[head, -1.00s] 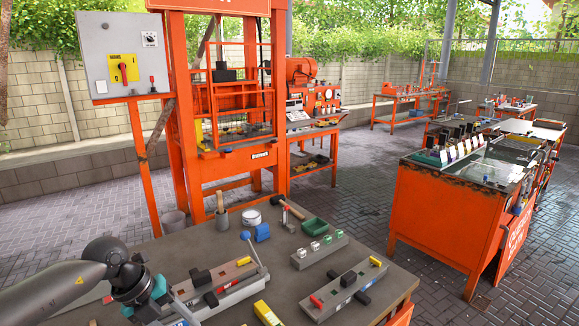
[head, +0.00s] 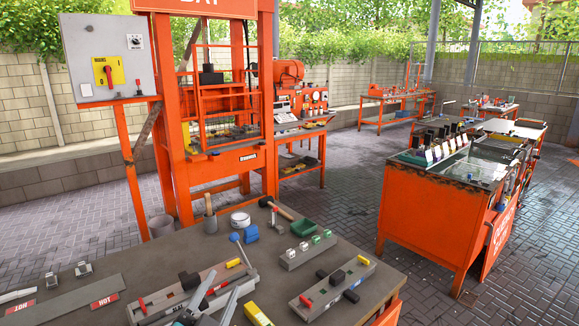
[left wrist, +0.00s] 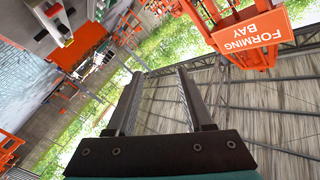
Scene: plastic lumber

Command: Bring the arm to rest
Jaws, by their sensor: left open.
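My left gripper (head: 224,282) shows at the bottom edge of the head view, in front of a fixture block on the grey table (head: 330,245). Its two fingers stand apart and point up. In the left wrist view my gripper (left wrist: 160,72) is open and empty, with both fingers pointing toward the roof. Most of my left arm is below the head picture. My right gripper is not in view.
On the table are a second fixture block (head: 332,290), a grey block with small pieces (head: 308,250), a mallet (head: 275,207), a green tray (head: 304,229) and a yellow object (head: 257,315). An orange press (head: 168,120) stands behind. An orange bench (head: 430,215) stands right.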

